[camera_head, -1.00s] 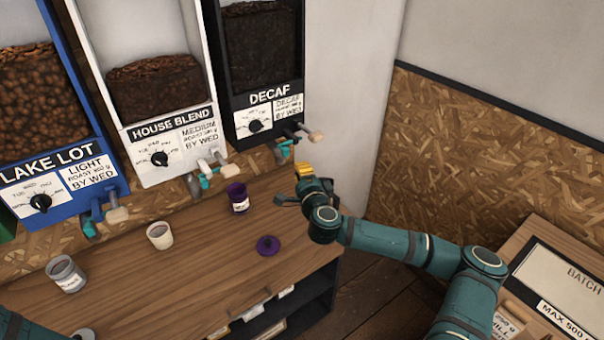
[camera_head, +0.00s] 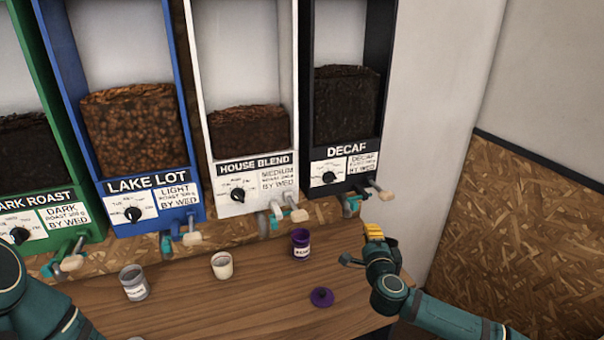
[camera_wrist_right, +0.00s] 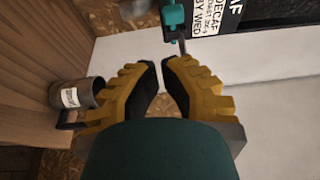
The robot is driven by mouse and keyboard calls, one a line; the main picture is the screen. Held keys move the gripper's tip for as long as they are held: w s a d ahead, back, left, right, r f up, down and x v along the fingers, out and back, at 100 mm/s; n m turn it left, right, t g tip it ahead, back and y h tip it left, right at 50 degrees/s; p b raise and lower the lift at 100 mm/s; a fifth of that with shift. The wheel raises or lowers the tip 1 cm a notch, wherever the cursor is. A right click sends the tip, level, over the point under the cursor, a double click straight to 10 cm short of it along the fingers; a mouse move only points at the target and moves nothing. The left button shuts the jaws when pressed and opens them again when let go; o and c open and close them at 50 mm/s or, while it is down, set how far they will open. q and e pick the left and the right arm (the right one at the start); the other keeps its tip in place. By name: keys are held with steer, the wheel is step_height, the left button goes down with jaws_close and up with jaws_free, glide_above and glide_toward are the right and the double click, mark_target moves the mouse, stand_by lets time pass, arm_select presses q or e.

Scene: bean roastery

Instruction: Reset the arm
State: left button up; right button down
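My right arm comes in from the lower right of the head view. Its gripper (camera_head: 373,231), with yellow fingers, is held at the right end of the counter, below the decaf bin. In the right wrist view the gripper's two yellow fingers (camera_wrist_right: 161,64) lean toward each other, with a narrow empty gap between their dark pads. It holds nothing and stands apart from the containers. My left arm (camera_head: 30,300) shows only as green links at the lower left of the head view; its gripper is out of view.
The counter (camera_head: 265,300) carries a purple canister (camera_head: 300,244), a purple lid (camera_head: 321,297), a cream cup (camera_head: 222,265) and a grey canister (camera_head: 134,282). Bean bins with protruding levers line the wall, including the decaf bin (camera_head: 345,150). A labelled canister (camera_wrist_right: 75,95) shows left of the fingers.

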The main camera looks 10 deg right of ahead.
steer(key=s+a+f+n+g+y+b, duration=0.2)
steer(key=s+a+f+n+g+y, duration=0.3)
steer(key=a+f, duration=0.7)
steer(key=s+a+f+n+g+y+b, duration=0.3)
steer(key=a+f+n+y, duration=0.4)
steer(key=a, duration=1.1)
steer(key=s+a+f+n+g+b, duration=0.1)
steer(key=s+f+n+g+b, duration=0.3)
steer(key=s+f, duration=0.6)
steer(key=s+d+f+n+g+h+b, duration=0.1)
steer(key=s+d+f+n+g+h, duration=0.1)
steer(key=s+d, duration=0.5)
steer(key=shift+s+d+f+n+g+h, duration=0.35)
steer(key=shift+s+f+g+h, duration=0.2)
steer(key=shift+g+h, duration=0.35)
